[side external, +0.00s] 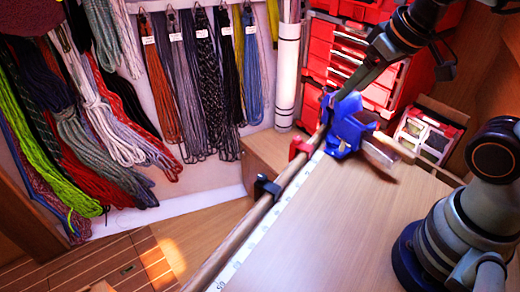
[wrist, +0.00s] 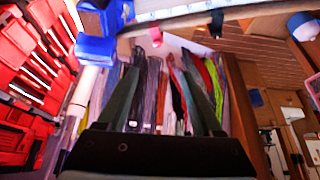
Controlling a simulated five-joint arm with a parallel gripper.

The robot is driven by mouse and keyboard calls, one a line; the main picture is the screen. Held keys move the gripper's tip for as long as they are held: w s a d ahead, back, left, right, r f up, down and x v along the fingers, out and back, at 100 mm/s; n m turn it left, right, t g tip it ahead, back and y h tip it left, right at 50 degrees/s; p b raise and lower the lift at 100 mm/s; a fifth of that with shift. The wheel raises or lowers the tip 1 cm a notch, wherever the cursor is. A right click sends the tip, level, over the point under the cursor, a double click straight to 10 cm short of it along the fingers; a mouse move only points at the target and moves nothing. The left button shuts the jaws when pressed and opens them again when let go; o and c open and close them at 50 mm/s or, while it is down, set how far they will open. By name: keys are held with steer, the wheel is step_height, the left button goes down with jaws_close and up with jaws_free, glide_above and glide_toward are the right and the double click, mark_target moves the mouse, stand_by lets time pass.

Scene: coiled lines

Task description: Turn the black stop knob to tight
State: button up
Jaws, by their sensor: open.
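A black stop with its knob (side external: 265,187) sits on the long rod along the left edge of the bench in the side external view. It also shows as a small dark shape near the top of the wrist view (wrist: 216,22). Its exact turn angle is too small to tell. My gripper (side external: 350,88) is above the blue clamp-like device, well up and to the right of the black stop, not touching it. In the wrist view my gripper (wrist: 160,55) has its two dark fingers apart, with nothing between them.
A red stop (side external: 300,148) sits on the rod (side external: 235,225) between the black stop and the blue device (side external: 345,130). A white measuring strip (side external: 265,232) runs beside the rod. Coiled lines (side external: 200,85) hang behind; red drawers (side external: 350,60) stand at back. The bench top (side external: 320,230) is clear.

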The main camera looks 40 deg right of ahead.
steer(key=shift+c, duration=0.5)
